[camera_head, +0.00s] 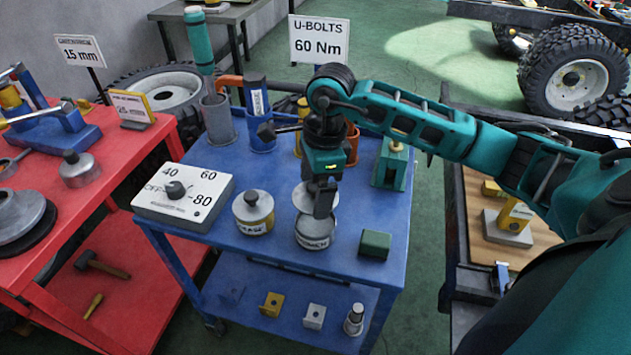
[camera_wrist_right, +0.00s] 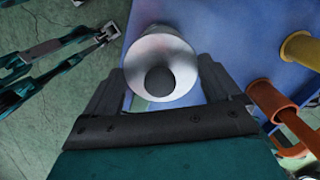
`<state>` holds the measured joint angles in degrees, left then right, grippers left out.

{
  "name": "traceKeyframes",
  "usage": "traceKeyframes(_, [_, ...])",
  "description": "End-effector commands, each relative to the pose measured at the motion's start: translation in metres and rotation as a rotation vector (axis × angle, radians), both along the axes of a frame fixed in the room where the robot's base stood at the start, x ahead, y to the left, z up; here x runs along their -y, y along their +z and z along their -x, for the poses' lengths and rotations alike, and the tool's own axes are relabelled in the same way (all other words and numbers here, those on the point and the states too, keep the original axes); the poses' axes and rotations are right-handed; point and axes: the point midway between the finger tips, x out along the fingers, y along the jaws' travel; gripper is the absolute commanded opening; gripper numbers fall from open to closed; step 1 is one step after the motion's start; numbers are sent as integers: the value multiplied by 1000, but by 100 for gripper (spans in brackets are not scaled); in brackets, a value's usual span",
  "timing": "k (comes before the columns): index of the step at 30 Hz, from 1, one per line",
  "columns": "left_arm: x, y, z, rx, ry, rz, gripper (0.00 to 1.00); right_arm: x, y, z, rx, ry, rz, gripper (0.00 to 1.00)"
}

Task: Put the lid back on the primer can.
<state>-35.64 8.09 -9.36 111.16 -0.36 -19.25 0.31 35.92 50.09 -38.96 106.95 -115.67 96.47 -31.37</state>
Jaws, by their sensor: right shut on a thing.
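The primer can (camera_head: 316,239) is a grey can with a white label, standing on the blue cart's top near its front edge. My right gripper (camera_head: 325,198) is directly above it, pointing down. It is shut on the lid (camera_head: 302,196), a pale disc with a dark knob. In the right wrist view the lid (camera_wrist_right: 139,53) faces the camera, its knob (camera_wrist_right: 160,81) between the fingers. The lid is close over the can; the gripper hides part of both, and I cannot tell if they touch. My left gripper (camera_wrist_right: 106,33) shows small in the right wrist view, apart from the lid.
A similar lidded can (camera_head: 253,216) stands just left of the primer can. A dial box (camera_head: 184,207) is farther left, a green block (camera_head: 375,244) to the right. An orange cup (camera_wrist_right: 270,98) and other holders stand behind. A red cart (camera_head: 130,170) is at left.

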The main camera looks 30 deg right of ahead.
Motion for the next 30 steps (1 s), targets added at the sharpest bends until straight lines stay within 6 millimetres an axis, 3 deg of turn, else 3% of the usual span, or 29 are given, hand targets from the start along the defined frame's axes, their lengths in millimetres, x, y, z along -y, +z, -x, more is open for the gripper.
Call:
traceKeyframes(15, [-1, -36, -1, 3, 0, -1, 100, 0, -50, 0, 1, -1, -1, 60])
traceKeyframes(30, [-1, -41, 3, -6, 0, -2, 100, 0, -53, 0, 1, -1, 0, 60])
